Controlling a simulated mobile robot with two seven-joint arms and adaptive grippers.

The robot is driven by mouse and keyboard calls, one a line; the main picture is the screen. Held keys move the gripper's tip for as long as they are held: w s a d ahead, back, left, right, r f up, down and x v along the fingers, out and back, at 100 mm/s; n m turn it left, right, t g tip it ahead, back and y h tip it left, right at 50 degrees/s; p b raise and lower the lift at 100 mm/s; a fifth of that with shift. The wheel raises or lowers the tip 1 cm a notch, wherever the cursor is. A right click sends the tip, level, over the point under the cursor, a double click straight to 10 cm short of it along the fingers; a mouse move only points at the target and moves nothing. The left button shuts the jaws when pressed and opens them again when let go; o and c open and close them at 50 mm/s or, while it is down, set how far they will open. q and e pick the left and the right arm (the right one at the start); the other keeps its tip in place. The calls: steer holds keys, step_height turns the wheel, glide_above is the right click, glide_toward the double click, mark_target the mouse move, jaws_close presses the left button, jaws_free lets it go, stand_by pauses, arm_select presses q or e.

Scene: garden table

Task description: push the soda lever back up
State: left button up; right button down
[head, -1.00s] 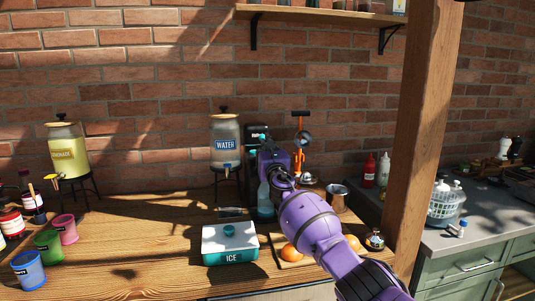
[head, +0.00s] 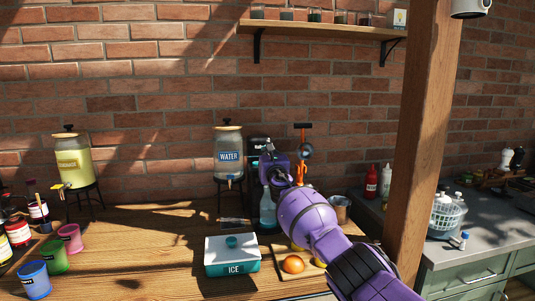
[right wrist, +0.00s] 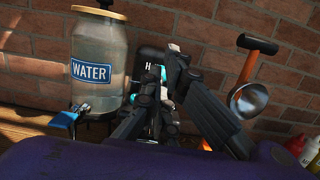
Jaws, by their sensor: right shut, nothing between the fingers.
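The black soda machine (head: 257,144) stands at the back of the wooden table, right of the water dispenser. My right arm covers much of it, and I cannot make out the lever or its position. In the right wrist view, part of the black machine (right wrist: 151,53) with white lettering shows behind the fingers. My right gripper (right wrist: 163,70) is shut and empty, with its tips in front of the machine; whether they touch it is unclear. A pale blue bottle (head: 267,208) stands below the gripper in the head view. My left gripper is not in view.
The water dispenser (head: 228,152) is close on the left; it also shows in the right wrist view (right wrist: 98,72). An orange-handled tool (right wrist: 247,68) and a metal ladle (right wrist: 248,101) are close on the right. The ice box (head: 232,256) and an orange (head: 293,264) are in front.

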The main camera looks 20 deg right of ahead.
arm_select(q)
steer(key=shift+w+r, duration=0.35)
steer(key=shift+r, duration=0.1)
arm_select(e)
steer(key=shift+w+d+r+g, duration=0.1)
steer(key=shift+w+r+g, duration=0.1)
steer(key=shift+w+g, duration=0.1)
arm_select(q)
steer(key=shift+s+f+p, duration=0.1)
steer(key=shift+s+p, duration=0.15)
steer(key=shift+p, duration=0.05)
arm_select(e)
steer(key=shift+w, duration=0.1)
